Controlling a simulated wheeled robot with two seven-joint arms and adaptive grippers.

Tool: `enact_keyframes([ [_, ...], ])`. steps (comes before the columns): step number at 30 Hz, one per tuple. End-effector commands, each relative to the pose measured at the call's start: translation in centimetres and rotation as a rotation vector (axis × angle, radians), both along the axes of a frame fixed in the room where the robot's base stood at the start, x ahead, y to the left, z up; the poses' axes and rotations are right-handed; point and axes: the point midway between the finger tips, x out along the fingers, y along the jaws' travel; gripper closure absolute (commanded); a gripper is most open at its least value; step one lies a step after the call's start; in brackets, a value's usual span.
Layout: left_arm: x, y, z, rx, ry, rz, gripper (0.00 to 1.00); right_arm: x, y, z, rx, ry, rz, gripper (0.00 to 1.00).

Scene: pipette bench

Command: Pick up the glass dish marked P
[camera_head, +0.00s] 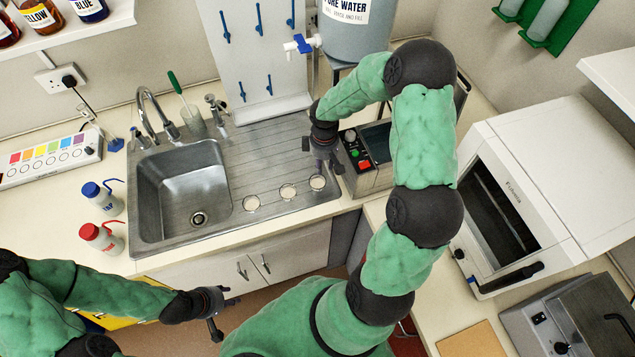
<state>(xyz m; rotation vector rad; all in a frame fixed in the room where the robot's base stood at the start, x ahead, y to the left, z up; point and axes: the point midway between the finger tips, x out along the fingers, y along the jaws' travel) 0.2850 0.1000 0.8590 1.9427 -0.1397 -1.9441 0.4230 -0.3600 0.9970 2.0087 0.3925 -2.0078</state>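The sink basin (184,186) lies left of the dishes. A dark device with red and green buttons (362,160) stands close right of my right gripper. A drying rack (252,50) rises behind. Red (101,239) and blue (103,198) capped bottles stand left.

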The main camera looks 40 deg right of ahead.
Motion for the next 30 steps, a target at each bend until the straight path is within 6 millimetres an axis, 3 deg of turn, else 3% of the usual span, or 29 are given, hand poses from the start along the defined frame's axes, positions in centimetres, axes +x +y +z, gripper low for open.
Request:
enact_keyframes([
  [7,0.0,0.0,-0.1,0.0,-0.001,-0.001,0.6,0.0,0.2,-1.8,0.001,0.001,0.001,0.68],
  [15,0.0,0.0,-0.4,0.0,-0.001,-0.001,0.6,0.0,0.6,-5.3,0.001,0.0,0.0,0.68],
  [25,0.0,0.0,-0.4,0.0,-0.001,-0.001,0.6,0.1,0.6,-6.0,0.0,-0.001,0.0,0.68],
  [28,0.0,0.0,-0.4,0.0,-0.001,-0.001,0.6,0.1,0.6,-6.0,0.0,-0.001,0.0,0.94],
  [29,0.0,0.0,-0.4,0.0,-0.001,-0.001,0.6,0.1,0.6,-6.0,0.0,-0.001,0.0,1.0],
  [30,0.0,0.0,-0.4,0.0,-0.001,-0.001,0.6,0.1,0.6,-5.9,0.0,-0.001,0.0,1.0],
])
